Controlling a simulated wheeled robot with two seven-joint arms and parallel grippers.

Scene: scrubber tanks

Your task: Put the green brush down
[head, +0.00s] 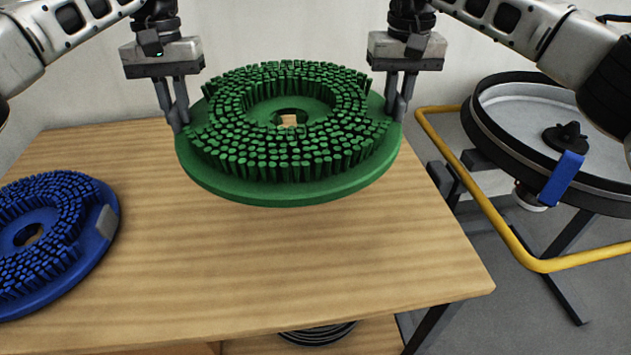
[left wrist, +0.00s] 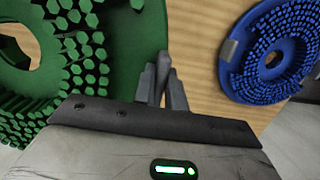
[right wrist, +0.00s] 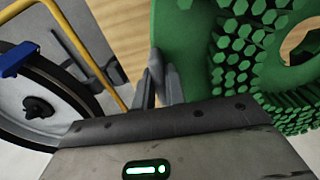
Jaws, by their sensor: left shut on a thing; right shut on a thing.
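The green brush (head: 285,185) is a round disc with bristles facing up and a hole in its middle. It is held roughly level over the wooden table (head: 300,265), and its height above the top is hard to judge. My left gripper (head: 178,122) is shut on its left rim, and my right gripper (head: 395,115) is shut on its right rim. The left wrist view shows the left fingers (left wrist: 165,85) at the brush edge (left wrist: 135,40). The right wrist view shows the right fingers (right wrist: 160,80) at the opposite edge (right wrist: 180,30).
A blue brush (head: 105,215) lies bristles up on the table's left side. The table front and middle are clear. A dark round stack (head: 318,335) sits below the tabletop.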

